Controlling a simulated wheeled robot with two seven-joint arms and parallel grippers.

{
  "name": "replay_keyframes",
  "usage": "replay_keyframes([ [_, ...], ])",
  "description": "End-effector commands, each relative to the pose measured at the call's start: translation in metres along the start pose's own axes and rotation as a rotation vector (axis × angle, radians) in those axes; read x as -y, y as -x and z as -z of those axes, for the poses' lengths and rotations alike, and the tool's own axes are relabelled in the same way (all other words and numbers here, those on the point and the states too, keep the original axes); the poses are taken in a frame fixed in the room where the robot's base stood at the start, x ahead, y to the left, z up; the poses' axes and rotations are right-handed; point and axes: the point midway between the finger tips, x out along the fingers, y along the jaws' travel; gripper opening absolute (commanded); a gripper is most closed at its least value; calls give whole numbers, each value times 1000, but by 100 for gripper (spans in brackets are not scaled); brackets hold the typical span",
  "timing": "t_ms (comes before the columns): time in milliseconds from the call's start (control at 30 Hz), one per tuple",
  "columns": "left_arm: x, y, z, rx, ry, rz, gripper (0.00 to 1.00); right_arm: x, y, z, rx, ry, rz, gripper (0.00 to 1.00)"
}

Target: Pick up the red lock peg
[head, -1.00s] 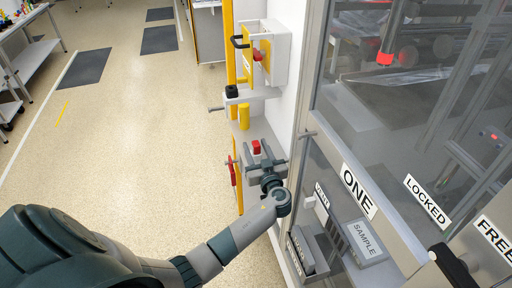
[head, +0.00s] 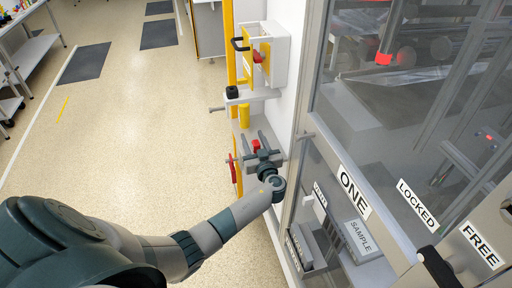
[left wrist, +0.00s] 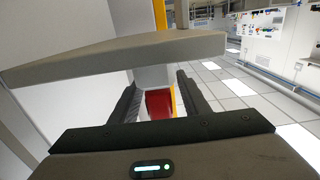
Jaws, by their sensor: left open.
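A red block-shaped piece (head: 256,146), which looks like the red lock peg, stands by the yellow post and grey bracket at the cabinet's side. My left gripper (head: 252,135) is open, with its two dark fingers reaching to either side of the red piece. In the left wrist view the red piece (left wrist: 159,103) shows between the open fingers (left wrist: 158,82), beyond the palm edge. Its lower part is hidden by the gripper. I cannot tell whether the fingers touch it. My right gripper is not in view.
A grey box with a red part and black handle (head: 240,44) is mounted above. A short yellow cylinder (head: 244,116) stands just above the gripper. A red handle (head: 231,170) hangs at left. The glazed cabinet (head: 385,120) blocks the right; the floor at left is clear.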

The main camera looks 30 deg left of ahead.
Motion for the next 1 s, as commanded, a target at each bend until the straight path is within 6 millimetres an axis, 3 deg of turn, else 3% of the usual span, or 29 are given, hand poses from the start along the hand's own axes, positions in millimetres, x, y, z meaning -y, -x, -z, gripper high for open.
replay_keyframes([
  [33,0,0,0,0,0,0,40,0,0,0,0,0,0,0],
  [200,0,0,0,0,0,0,0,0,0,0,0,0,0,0],
  [667,0,0,5,-1,3,0,0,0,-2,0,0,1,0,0],
  [1000,0,0,41,-1,7,0,0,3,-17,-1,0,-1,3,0],
])
